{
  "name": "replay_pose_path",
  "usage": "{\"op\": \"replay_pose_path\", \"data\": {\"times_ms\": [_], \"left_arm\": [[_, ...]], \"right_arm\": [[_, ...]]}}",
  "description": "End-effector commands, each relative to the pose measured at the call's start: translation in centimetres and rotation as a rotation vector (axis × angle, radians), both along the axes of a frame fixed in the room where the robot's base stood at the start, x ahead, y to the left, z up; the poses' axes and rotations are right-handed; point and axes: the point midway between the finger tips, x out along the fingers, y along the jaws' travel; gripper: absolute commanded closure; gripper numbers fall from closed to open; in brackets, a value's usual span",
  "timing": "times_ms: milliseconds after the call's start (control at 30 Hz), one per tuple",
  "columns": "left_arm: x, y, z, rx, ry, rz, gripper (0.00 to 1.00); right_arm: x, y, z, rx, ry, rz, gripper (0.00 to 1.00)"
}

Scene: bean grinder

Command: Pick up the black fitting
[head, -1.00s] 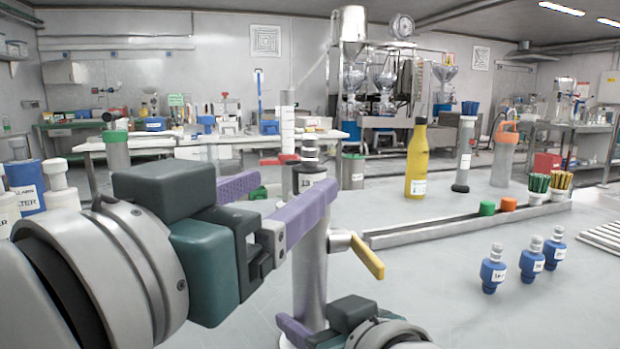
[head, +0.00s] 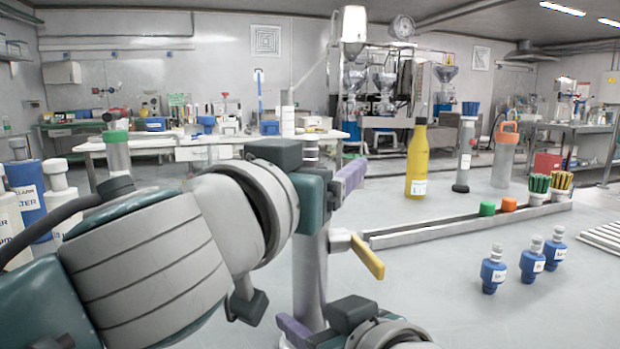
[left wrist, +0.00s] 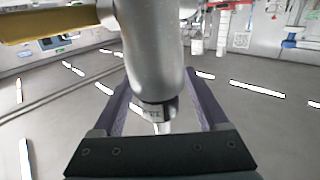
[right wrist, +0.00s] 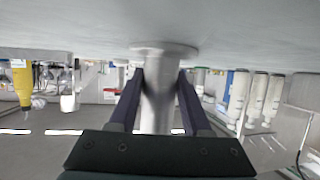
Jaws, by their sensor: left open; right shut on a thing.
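The black fitting (left wrist: 156,112) with a white label and pale tip sits at the end of a grey upright column (head: 309,270). In the head view my left gripper hides most of it. My left gripper (head: 347,182) is open at the column's upper end. In the left wrist view its purple fingers stand on either side of the fitting, with gaps visible. My right gripper (right wrist: 160,90) is shut on the column low down, near its round base (right wrist: 165,48).
A yellow handle (head: 367,256) sticks out of the column. Several blue-bodied fittings (head: 531,262) stand at the right. A metal rail (head: 460,222), yellow bottle (head: 417,160) and green and orange caps (head: 487,208) are behind. White bottles (head: 62,200) stand at the left.

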Motion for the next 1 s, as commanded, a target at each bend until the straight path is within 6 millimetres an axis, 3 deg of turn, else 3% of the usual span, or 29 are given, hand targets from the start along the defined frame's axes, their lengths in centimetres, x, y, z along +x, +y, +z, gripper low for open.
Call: {"op": "replay_pose_path", "data": {"times_ms": [67,700,1000], "left_arm": [[-0.02,0.01,-0.02,0.0,0.0,0.0,0.26],[-0.03,0.03,-0.03,0.0,0.001,0.001,0.98],[-0.03,0.03,-0.01,0.0,0.0,0.001,1.0]], "right_arm": [[-0.02,-0.02,-0.06,-0.001,0.002,0.0,1.0],[-0.03,-0.01,-0.07,-0.001,0.002,0.0,1.0],[-0.03,-0.01,-0.07,-0.001,0.002,0.0,1.0]]}}
